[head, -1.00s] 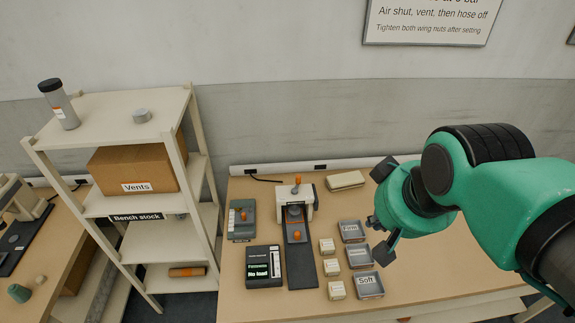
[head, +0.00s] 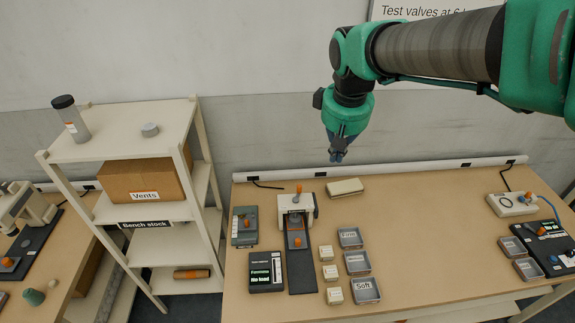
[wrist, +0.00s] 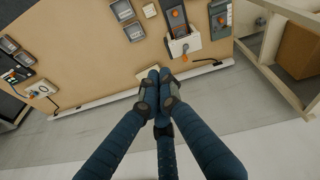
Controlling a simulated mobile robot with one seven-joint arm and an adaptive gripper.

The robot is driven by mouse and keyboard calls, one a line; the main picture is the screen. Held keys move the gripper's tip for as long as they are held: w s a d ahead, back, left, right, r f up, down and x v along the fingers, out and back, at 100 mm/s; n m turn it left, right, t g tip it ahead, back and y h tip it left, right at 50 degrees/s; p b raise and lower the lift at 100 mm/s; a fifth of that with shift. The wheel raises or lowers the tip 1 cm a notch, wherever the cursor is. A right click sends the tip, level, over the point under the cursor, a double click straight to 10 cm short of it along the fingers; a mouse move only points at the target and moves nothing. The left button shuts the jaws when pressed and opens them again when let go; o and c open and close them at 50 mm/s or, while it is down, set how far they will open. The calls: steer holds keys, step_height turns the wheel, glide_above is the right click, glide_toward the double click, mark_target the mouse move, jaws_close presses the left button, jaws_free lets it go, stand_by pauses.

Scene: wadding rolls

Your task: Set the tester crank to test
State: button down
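The tester (head: 308,203) is a white upright unit at the back of the bench, with an orange-knobbed handle (head: 298,188) on top and a dark track running forward. In the wrist view the tester (wrist: 182,45) lies right of the fingers. A grey box (head: 237,237) with an orange knob stands left of it. Which position the crank is in is too small to tell. My gripper (head: 337,157) points down above the bench's back edge, right of the tester and touching nothing. Its fingertips (wrist: 153,76) are together and empty.
A cream block (head: 345,187) lies right of the tester, partly hidden by the fingers in the wrist view. Small blocks and labelled trays (head: 366,290) stand in front right. A shelf rack (head: 120,145) stands left. The bench middle right is clear.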

steer(key=w+a+f+n+g+p, duration=0.1)
steer(key=w+a+f+n+p, duration=0.2)
steer(key=w, duration=0.8)
steer(key=n+g+h+p, duration=0.1)
steer(key=n+g+p, duration=0.1)
steer(key=p, duration=0.4)
glide_above(297, 197)
steer(key=w+a, duration=0.4)
step_height(297, 197, down, 11)
steer(key=w+a+f+n+g+h+p, duration=0.1)
steer(key=w+a+f+n+p, duration=0.1)
steer(key=f, duration=0.9)
steer(key=shift+w+a+f+p, duration=0.15)
steer(key=shift+w+a+p, duration=0.35)
steer(key=shift+w+a, duration=0.45)
steer(key=shift+f, duration=0.1)
steer(key=s+d+f+p, duration=0.2)
steer(key=d+f, duration=0.3)
steer(key=f, duration=0.4)
steer(key=shift+s+d+f+p, duration=0.25)
steer(key=shift+s+d+p, duration=0.05)
steer(key=shift+s, duration=0.45)
steer(key=shift+w+d+m+g+b, duration=0.15)
steer(key=shift+d+m+g+b, duration=0.35)
steer(key=shift+m+b, duration=0.4)
